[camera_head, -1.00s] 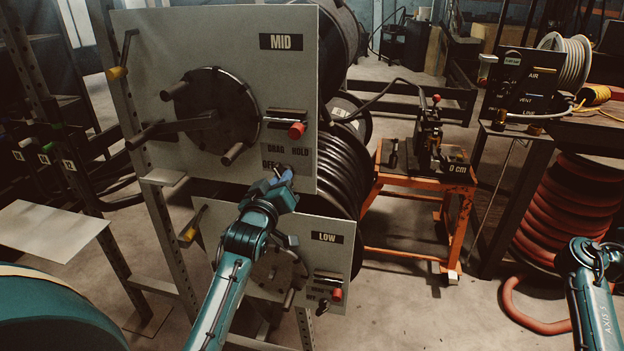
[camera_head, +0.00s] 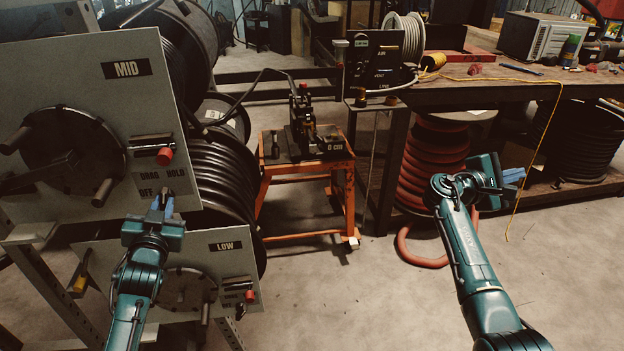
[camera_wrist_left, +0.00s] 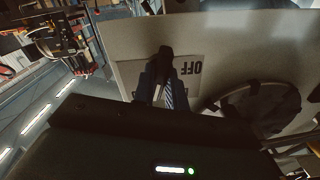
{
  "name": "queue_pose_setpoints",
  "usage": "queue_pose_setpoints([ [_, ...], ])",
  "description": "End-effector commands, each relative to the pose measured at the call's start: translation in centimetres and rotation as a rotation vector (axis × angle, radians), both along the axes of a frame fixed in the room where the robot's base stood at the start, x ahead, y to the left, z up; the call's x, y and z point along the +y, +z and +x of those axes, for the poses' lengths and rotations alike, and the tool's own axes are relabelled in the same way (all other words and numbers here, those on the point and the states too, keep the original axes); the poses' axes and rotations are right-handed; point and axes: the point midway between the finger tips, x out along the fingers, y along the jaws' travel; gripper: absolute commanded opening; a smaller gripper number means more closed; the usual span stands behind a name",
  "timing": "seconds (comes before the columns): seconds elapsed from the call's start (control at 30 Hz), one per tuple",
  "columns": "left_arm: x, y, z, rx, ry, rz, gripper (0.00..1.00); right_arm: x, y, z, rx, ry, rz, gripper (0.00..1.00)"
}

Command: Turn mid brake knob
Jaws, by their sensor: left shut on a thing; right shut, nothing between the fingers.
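The MID panel (camera_head: 80,100) is a grey plate at the left, with a large dark crank disc. Its brake knob area, marked DRAG, HOLD and OFF, is at the lower right. My left gripper (camera_head: 163,202) is at this spot, its blue fingers pointing at the panel. In the left wrist view the fingers (camera_wrist_left: 164,88) are shut on the small black mid brake knob (camera_wrist_left: 166,58), beside the OFF label. The fingers hide most of the knob in the head view. My right gripper (camera_head: 514,176) is shut and empty, over open floor at the right.
The LOW panel (camera_head: 215,262) is just below my left gripper. A red-tipped lever (camera_head: 164,156) sits above the knob. An orange stand (camera_head: 300,176) with a black device, a red hose coil (camera_head: 432,165) and a workbench (camera_head: 480,92) stand further right. The middle floor is clear.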

Motion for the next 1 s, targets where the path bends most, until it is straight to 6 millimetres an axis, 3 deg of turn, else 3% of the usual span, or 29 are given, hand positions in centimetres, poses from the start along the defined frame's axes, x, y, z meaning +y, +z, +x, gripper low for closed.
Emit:
queue_pose_setpoints([
  [0.4, 0.02, 0.02, 0.0, 0.046, 0.0, 0.193, 0.0, 0.0, 0.71, 0.0, 0.0, 0.0, 0.0, 0.0],
  [0.97, 0.01, -0.01, 0.01, 0.054, 0.0, 0.226, 0.0, 0.0, 0.76, 0.0, 0.0, 0.0, 0.0, 0.0],
  [1.0, 0.01, -0.01, 0.01, 0.054, 0.0, 0.226, 0.15, 0.0, 0.76, 0.0, 0.0, 0.0, 0.0, 0.0],
])
